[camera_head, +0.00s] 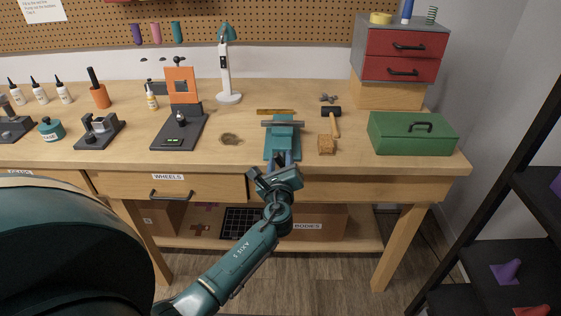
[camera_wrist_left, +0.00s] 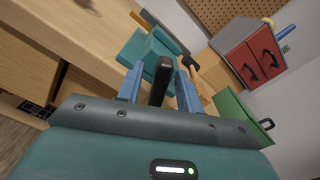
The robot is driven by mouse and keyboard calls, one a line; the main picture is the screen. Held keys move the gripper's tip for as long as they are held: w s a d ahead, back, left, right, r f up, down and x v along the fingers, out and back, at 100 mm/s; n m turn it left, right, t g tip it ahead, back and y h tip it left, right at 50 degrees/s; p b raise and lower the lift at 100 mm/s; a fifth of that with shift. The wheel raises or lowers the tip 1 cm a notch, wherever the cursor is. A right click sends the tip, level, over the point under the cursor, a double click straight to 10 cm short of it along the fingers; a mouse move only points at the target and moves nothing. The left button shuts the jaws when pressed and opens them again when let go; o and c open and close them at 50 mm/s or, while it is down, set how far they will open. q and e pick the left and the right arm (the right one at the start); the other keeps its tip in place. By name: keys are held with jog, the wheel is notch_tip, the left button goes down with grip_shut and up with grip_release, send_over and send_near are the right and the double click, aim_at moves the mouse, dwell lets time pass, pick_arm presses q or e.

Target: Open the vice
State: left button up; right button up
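The teal vice (camera_head: 283,135) stands near the front edge of the wooden workbench, with a grey bar across it. It also shows ahead of the fingers in the left wrist view (camera_wrist_left: 150,48). My left gripper (camera_head: 286,160) is at the bench's front edge, just in front of the vice, pointing at it. In the left wrist view its two blue fingers (camera_wrist_left: 160,88) stand apart on either side of a dark handle-like bar (camera_wrist_left: 161,80). A small gap shows on the bar's left; contact on the right is unclear. My right gripper is not in view.
A hammer (camera_head: 333,118), a brown block (camera_head: 326,145) and a green toolbox (camera_head: 412,133) are to the vice's right. A black stand with an orange panel (camera_head: 182,85) is to its left. The WHEELS drawer (camera_head: 175,187) is below the benchtop.

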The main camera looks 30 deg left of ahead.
pick_arm(q)
grip_shut()
dwell(0.4)
jog(key=shift+f, duration=0.1)
